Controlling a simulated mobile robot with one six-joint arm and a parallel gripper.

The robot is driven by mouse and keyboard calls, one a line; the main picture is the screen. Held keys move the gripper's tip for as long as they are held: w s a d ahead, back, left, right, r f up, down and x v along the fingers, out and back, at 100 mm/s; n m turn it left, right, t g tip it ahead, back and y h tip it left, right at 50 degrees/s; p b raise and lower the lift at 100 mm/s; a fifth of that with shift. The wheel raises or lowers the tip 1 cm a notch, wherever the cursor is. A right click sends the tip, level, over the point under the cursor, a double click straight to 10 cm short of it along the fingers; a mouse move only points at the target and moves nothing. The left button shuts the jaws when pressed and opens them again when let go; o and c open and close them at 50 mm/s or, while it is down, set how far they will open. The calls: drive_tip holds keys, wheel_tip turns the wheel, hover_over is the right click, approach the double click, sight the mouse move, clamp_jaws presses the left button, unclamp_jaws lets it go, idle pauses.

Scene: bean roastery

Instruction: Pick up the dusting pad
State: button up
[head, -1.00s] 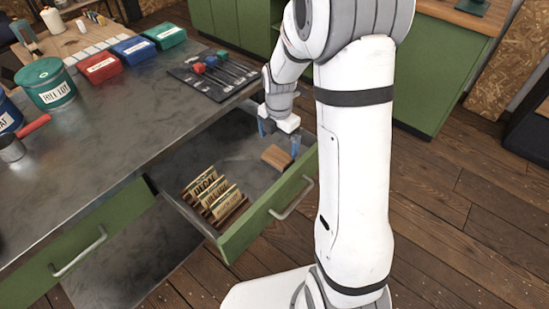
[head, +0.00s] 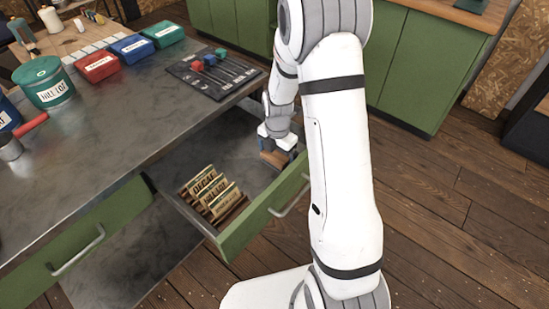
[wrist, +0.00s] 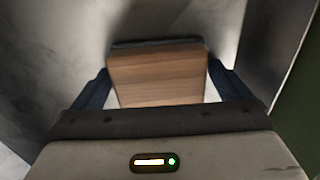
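The dusting pad (head: 272,160) is a wooden block inside the open drawer, near its far right end. In the wrist view the pad (wrist: 158,75) shows its wood grain and a dark strip along its far edge. My gripper (head: 278,152) is down in the drawer over the pad, pointing downward. In the wrist view my gripper (wrist: 159,68) has one dark finger on each side of the pad, with narrow gaps beside the wood. It looks open around the pad, not clamped on it.
The green drawer front (head: 262,215) stands near the gripper. Labelled upright cards (head: 212,192) fill the drawer's near left part. The metal worktop (head: 110,125) overhangs the drawer's back and holds tins, coloured boxes and a dark tool mat (head: 212,74).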

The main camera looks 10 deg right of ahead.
sight(277, 154)
drive_tip(key=c, duration=0.7)
drive_tip(key=shift+r, duration=0.15)
wheel_tip(277, 154, up, 10)
drive_tip(key=shift+f+p, duration=0.1)
drive_tip(key=shift+p, duration=0.2)
drive_tip(key=o, duration=0.4)
drive_tip(key=shift+c, duration=1.4)
